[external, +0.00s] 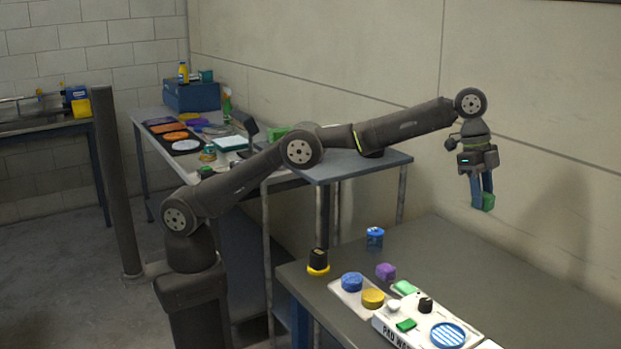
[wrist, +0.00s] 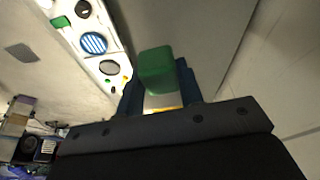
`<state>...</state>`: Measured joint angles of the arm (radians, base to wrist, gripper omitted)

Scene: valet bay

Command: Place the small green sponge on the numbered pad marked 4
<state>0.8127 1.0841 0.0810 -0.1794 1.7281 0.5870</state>
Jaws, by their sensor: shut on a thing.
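My gripper (external: 482,192) is raised above the right end of the grey front table, pointing down, with its fingers closed on a small green block that looks like the green sponge (external: 488,202). In the wrist view the green sponge (wrist: 157,66) sticks out between the two blue fingers. It is held clear of the table. No pad with a readable 4 shows in either view, so I cannot tell which place is pad 4.
A white board (external: 388,331) with partly readable lettering lies on the front table (external: 460,262), carrying green, black and blue-striped items.

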